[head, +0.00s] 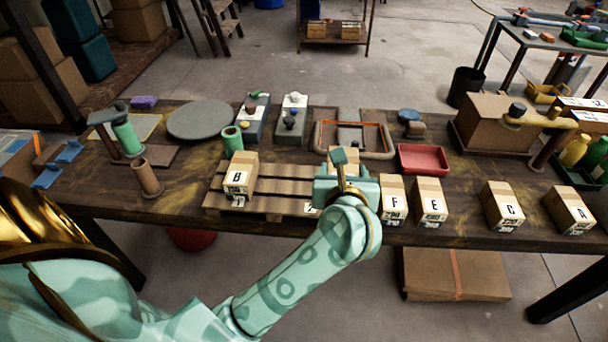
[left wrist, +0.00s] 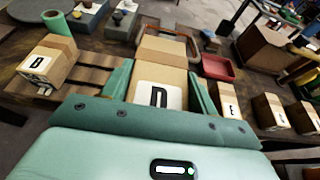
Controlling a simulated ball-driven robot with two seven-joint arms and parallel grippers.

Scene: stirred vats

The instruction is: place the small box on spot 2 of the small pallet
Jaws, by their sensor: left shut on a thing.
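My left gripper (head: 345,187) is over the right end of the small wooden pallet (head: 270,203). I cannot tell whether the box touches the pallet. Bare slats lie between the two boxes. My right gripper is not in view.
A red tray (head: 423,159) and an orange-rimmed frame (head: 318,136) lie behind.

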